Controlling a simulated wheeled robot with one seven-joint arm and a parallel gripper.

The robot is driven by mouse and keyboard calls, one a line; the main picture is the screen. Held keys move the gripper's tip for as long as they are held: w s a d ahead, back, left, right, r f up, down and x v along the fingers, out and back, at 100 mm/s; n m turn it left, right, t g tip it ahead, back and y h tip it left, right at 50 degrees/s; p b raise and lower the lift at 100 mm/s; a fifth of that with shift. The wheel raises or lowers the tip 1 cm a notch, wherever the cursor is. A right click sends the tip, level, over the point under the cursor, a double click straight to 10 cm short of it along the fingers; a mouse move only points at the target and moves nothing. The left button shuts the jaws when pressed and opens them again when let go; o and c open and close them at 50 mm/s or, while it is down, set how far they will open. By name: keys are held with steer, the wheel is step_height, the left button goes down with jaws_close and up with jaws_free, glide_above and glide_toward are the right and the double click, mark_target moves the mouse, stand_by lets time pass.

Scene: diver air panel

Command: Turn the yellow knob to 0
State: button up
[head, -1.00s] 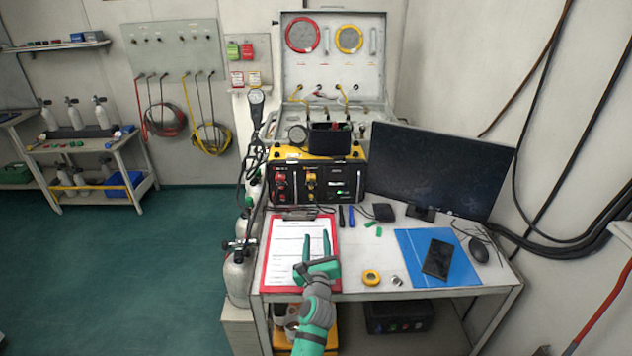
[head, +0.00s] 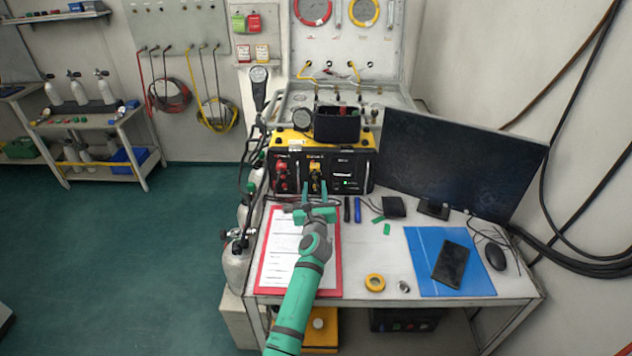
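The yellow knob (head: 315,168) is on the front of the black and yellow air panel box (head: 355,174), right of a red knob (head: 282,172). Its pointer position is too small to read. My gripper (head: 317,190) is in front of the box, just below the yellow knob, with its two green fingers apart and nothing between them. The fingertips reach up to the lower part of the yellow knob's area; I cannot tell whether they touch it.
A red clipboard (head: 269,272) lies under my arm. A dark monitor (head: 455,168) stands to the right. A yellow tape roll (head: 375,283) and a blue folder (head: 416,262) lie on the table. Grey cylinders (head: 238,262) stand at the table's left side.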

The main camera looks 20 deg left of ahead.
mark_target(315, 177)
steer(key=shift+x, duration=2.05)
steer(key=shift+d, duration=0.1)
jaws_close()
